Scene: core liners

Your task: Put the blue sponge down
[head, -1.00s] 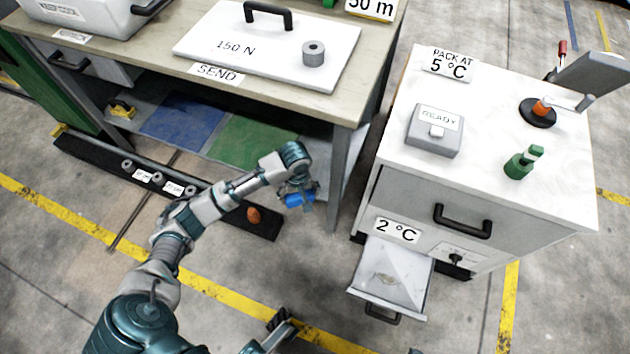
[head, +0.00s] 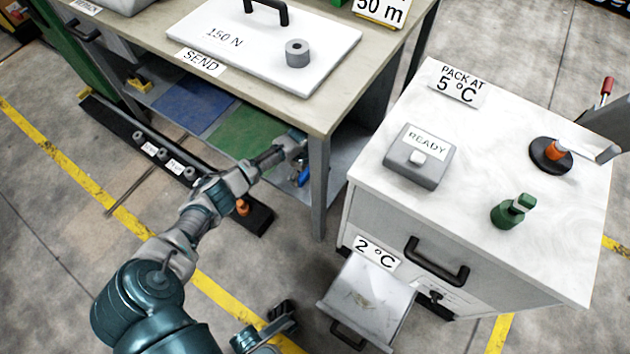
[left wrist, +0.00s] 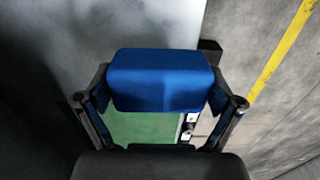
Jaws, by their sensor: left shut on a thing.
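The blue sponge (left wrist: 160,78) is held between the two fingers of my left gripper (left wrist: 160,105) in the left wrist view. In the head view my left gripper (head: 303,172) is under the worktable, behind its front leg, with a bit of the sponge (head: 305,177) showing. The green mat (head: 240,135) and the blue mat (head: 193,107) lie on the lower shelf (head: 345,155). The green mat also shows below the sponge in the left wrist view (left wrist: 145,128). My right gripper (head: 268,328) is at the bottom of the head view; its jaw opening is unclear.
The worktable leg (head: 318,190) stands close to my left gripper. A white cabinet (head: 370,205) with a pulled-out drawer (head: 365,300) stands at right. A dark floor rail (head: 110,122) with several small parts runs in front of the table. A yellow line crosses the floor.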

